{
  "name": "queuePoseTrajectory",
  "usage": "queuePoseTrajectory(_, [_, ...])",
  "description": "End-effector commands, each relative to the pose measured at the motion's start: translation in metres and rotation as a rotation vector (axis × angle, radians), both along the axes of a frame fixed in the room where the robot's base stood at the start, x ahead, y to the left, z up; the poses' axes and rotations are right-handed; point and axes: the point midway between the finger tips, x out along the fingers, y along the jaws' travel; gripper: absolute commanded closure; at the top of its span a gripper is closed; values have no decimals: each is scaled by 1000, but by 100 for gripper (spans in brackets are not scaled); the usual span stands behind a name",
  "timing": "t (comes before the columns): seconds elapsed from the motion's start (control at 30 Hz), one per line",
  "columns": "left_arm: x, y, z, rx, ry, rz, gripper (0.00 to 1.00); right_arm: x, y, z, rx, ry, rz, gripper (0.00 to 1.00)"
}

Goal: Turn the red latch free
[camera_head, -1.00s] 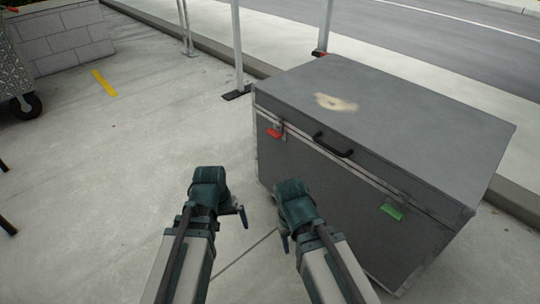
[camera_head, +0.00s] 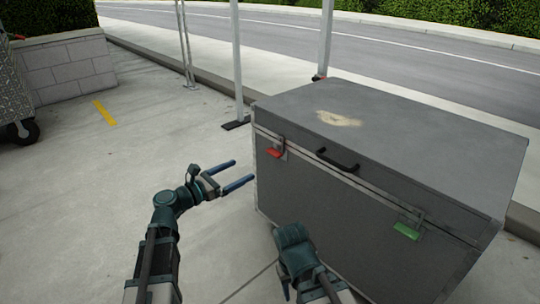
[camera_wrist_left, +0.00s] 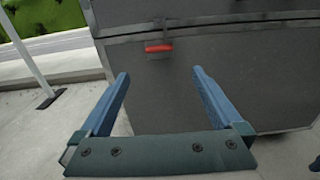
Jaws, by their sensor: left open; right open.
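The red latch (camera_head: 275,152) hangs on the upper left of the front face of a large grey case (camera_head: 330,205). In the left wrist view the red latch (camera_wrist_left: 159,47) is ahead, between and beyond the fingertips. My left gripper (camera_head: 245,172) is open and empty, left of the case and a little below the latch, apart from it. Both its blue fingers also show in the left wrist view (camera_wrist_left: 160,80). My right gripper (camera_head: 284,289) points down in front of the case, mostly hidden behind its own wrist, and touches nothing visible.
A green latch (camera_head: 407,231) is on the right of the case front. A black handle (camera_head: 337,160) sits between the latches. Metal posts (camera_head: 238,60) stand behind the case. A wheeled cart (camera_head: 18,90) is at far left. The floor left of the case is clear.

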Motion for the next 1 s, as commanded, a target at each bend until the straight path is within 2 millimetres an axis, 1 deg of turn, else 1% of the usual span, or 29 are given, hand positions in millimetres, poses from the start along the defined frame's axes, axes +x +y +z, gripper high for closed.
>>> queuePoseTrajectory(0.13, [2, 2, 3, -25, 8, 7, 0, 0, 0, 0, 0, 0, 0, 50])
queuePoseTrajectory(0.27, [7, -4, 2, -22, 7, 4, 0, 0, 0, 0, 0, 0, 0, 50])
queuePoseTrajectory(0.37, [18, -15, 2, -21, 6, 2, 0, 0, 0, 0, 0, 0, 0, 50])
queuePoseTrajectory(0.7, [66, -65, 2, -20, 6, 1, 0, 0, 0, 0, 0, 0, 0, 50])
queuePoseTrajectory(0.83, [80, -80, 2, -19, 5, 2, 0, 0, 0, 0, 0, 0, 0, 50])
queuePoseTrajectory(1.0, [92, -93, 2, -19, 5, 3, 0, 0, 0, 0, 0, 0, 0, 50])
